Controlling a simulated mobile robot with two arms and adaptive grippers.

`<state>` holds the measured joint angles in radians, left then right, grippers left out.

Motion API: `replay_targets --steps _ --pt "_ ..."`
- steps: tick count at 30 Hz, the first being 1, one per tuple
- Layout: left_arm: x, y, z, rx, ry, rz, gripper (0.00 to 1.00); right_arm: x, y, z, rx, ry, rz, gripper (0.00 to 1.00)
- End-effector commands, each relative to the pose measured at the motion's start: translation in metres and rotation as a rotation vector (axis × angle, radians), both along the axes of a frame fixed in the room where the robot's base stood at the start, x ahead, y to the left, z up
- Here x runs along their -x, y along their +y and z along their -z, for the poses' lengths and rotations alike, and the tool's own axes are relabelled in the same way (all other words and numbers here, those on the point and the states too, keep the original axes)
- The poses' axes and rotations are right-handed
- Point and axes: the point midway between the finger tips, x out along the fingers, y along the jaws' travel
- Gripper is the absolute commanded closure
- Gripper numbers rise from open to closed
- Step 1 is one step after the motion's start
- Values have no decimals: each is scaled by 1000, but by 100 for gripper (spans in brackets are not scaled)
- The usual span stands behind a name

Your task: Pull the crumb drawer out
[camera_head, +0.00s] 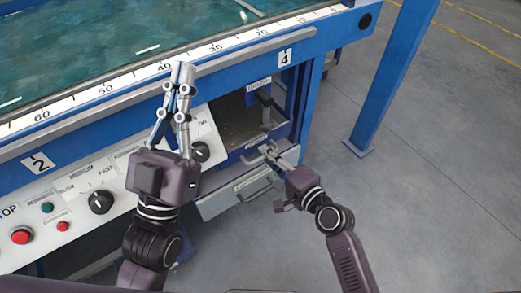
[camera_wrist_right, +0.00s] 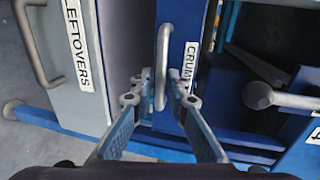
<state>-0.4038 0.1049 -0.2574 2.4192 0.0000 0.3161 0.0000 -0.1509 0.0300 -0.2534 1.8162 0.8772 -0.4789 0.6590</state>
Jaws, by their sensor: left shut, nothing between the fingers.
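The blue crumb drawer (camera_head: 236,160) sits under the machine, above the grey leftovers drawer. In the right wrist view its front carries a label starting "CRUM" (camera_wrist_right: 190,63) and a pale bar handle (camera_wrist_right: 162,62). My right gripper (camera_head: 267,150) is at this handle. In the right wrist view the fingers of my right gripper (camera_wrist_right: 161,76) are apart, one on each side of the handle; a small gap seems to show beside it. My left gripper (camera_head: 183,68) is shut and empty, raised in front of the machine's ruler edge.
The grey leftovers drawer (camera_head: 225,196) with its own handle (camera_wrist_right: 35,45) is just below. A black-ended lever (camera_head: 264,101) stands in the opening above. A control panel with knobs (camera_head: 101,202) is at left. A blue post (camera_head: 390,80) stands right; the floor between is clear.

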Motion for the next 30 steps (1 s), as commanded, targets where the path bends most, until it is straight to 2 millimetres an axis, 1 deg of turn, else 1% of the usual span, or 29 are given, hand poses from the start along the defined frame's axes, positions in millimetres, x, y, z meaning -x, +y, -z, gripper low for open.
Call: replay_targets --steps 5,14,18,30 --pt "8 1 -8 15 -51 3 100 1 -1 2 0 0 0 85" --pt "10 1 -9 17 -58 3 100 1 -1 2 0 0 0 85" --pt "9 1 -9 17 -58 3 100 1 -1 2 1 1 0 100" --pt "9 1 -9 17 -57 3 100 1 -1 2 1 2 0 100"
